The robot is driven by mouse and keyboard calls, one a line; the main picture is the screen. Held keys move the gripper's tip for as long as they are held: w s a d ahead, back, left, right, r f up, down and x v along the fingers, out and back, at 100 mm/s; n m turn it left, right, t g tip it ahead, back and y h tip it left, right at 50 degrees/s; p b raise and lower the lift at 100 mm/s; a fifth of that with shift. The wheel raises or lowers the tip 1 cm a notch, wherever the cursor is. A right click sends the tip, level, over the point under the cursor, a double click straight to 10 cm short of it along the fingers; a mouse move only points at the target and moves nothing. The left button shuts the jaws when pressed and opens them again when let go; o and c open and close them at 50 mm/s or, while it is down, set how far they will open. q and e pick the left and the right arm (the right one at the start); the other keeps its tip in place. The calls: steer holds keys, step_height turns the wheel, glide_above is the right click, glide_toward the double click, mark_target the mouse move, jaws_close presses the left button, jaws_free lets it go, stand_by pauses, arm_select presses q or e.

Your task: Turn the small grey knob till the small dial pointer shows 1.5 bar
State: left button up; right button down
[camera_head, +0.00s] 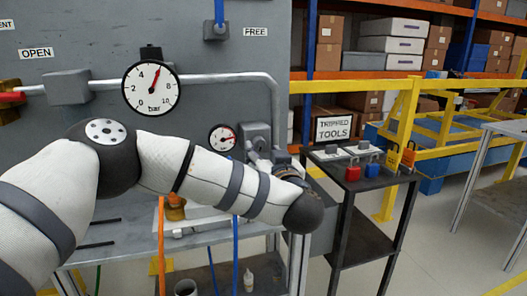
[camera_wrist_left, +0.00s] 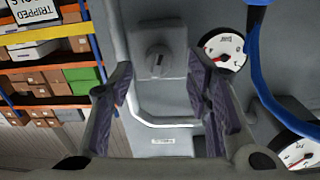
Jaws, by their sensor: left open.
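The small grey knob (camera_wrist_left: 157,62) sits on a grey block, which shows in the head view (camera_head: 257,131) right of the small dial (camera_head: 222,138). The small dial also shows in the wrist view (camera_wrist_left: 222,50), partly behind a finger. Its red pointer points right and slightly up in the head view; its numbers are too small to read. My left gripper (camera_wrist_left: 160,85) is open and faces the panel, with the knob between its fingers in the picture and no contact visible. In the head view my left gripper (camera_head: 264,158) is partly hidden by its wrist. My right gripper is out of view.
A larger bar dial (camera_head: 151,88) is at the upper left of the small one. A grey pipe (camera_head: 225,78) runs over and down beside the block. A blue hose (camera_wrist_left: 258,70) hangs close to my gripper. A dark stand with padlocks (camera_head: 352,172) is at the right.

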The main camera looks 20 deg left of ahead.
mark_target(260, 146)
arm_select(q)
steer(key=shift+x, duration=1.55)
steer(key=shift+c, duration=0.6)
jaws_close()
